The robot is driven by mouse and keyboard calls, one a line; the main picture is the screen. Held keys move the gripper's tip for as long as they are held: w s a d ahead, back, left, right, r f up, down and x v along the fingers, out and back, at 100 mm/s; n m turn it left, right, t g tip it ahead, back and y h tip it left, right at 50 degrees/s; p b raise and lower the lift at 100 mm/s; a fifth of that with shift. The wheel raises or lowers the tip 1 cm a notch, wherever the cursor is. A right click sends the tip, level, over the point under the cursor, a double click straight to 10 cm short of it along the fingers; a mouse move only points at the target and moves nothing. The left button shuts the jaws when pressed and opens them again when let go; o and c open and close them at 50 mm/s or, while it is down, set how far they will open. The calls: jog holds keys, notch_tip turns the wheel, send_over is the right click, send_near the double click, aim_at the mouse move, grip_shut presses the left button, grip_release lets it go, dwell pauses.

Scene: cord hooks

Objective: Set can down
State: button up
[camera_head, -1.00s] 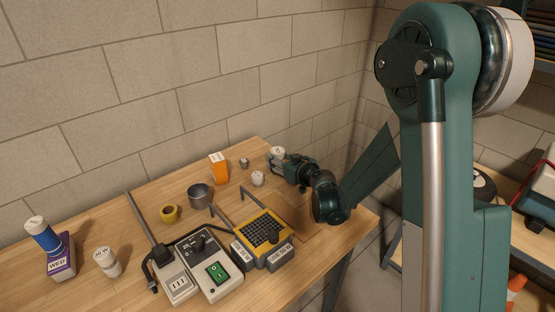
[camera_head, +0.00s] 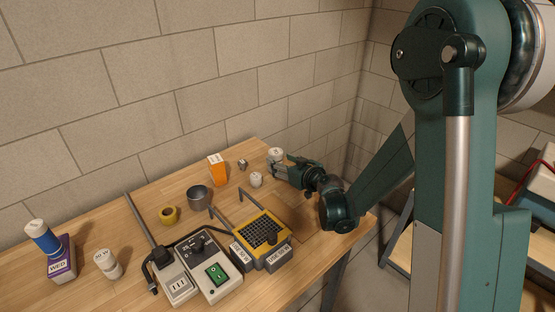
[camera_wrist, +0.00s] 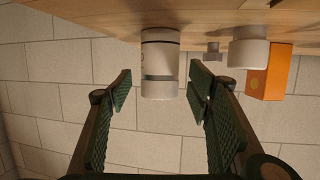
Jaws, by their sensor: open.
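The can is a white cylinder with dark bands, upright on the wooden bench in the head view (camera_head: 275,154). My gripper (camera_head: 284,166) is at the bench's far right part, just right of and in front of the can. The wrist view is upside down and shows the can (camera_wrist: 160,65) standing on the bench, centred beyond the fingertips. My gripper in the wrist view (camera_wrist: 160,88) is open, with a clear gap on either side of the can. Nothing is held. The gripper partly hides the can's lower part in the head view.
A small white jar (camera_head: 256,179), a small metal cube (camera_head: 242,165) and an orange box (camera_head: 217,170) stand left of the can. The block wall is behind.

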aim_at(280, 160)
jog(key=shift+v, duration=1.45)
jog(key=shift+r, duration=0.1)
jog(key=shift+s+d+r, duration=0.15)
jog(key=shift+s+r, duration=0.1)
jog(key=shift+r, duration=0.1)
jog(key=s+d+r+m+g+h, duration=0.1)
jog(key=s+d+r+h, duration=0.1)
jog(key=s+d+r, duration=0.55)
jog(key=s+d+r+m+g+h, duration=0.1)
jog(key=s+d+r+m+g, duration=0.2)
jog(key=s, duration=0.7)
jog(key=s+d+m+h, duration=0.1)
jog(key=s+d, duration=0.3)
jog(key=s, duration=0.4)
jog(key=s+d+m+h, duration=0.1)
jog(key=s+d+h, duration=0.1)
jog(key=s+d, duration=0.3)
jog(key=s+d+m+g+h, duration=0.1)
jog(key=s+d, duration=0.4)
jog(key=s, duration=0.7)
jog(key=shift+r+h, duration=0.35)
jog(key=shift+h, duration=0.35)
